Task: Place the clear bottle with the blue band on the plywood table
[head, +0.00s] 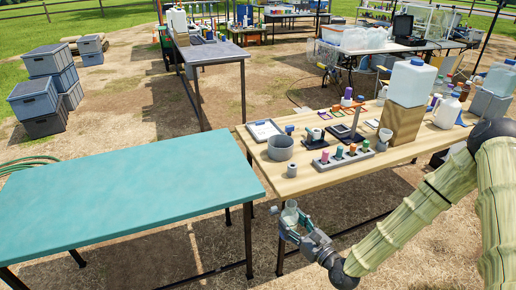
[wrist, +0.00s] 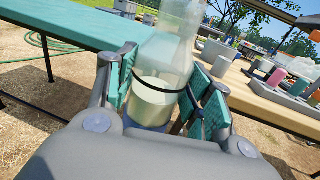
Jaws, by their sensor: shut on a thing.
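My gripper (head: 286,226) is shut on a clear bottle (wrist: 160,75), which also shows in the head view (head: 290,213). The bottle holds pale liquid, with a dark band around its middle and blue near its base. The teal finger pads are on either side of it, and its top is cut off in the wrist view. The plywood table (head: 385,166) is at the right. The gripper and bottle are off its front left edge, in front of the gap between it and the teal table.
The teal table (head: 120,200) at the left is bare.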

